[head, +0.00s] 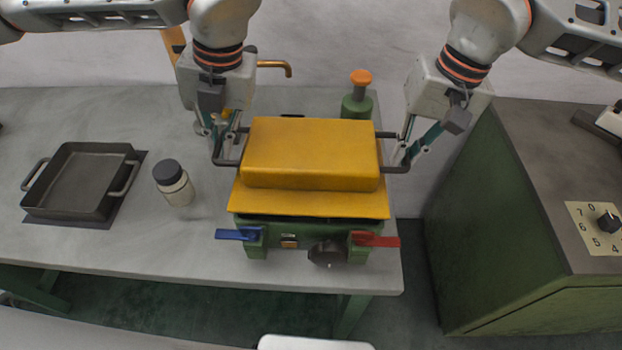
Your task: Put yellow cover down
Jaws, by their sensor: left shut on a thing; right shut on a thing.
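The yellow cover (312,160) is a raised block with a flat front flange and a dark handle on each side. It sits over or just above a green machine (300,232) on the grey table; I cannot tell whether they touch. The machine has a blue lever (237,234) at left and a red lever (376,240) at right. My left gripper (222,150) is shut on the cover's left handle (226,161). My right gripper (405,158) is shut on its right handle (394,168). The machine's top is hidden by the cover.
A black square pan (82,180) and a jar with a dark lid (173,183) stand on the table (150,245) at left. An orange-topped green post (358,95) is behind the cover. A green cabinet (500,200) with a dial stands at right, beyond a gap.

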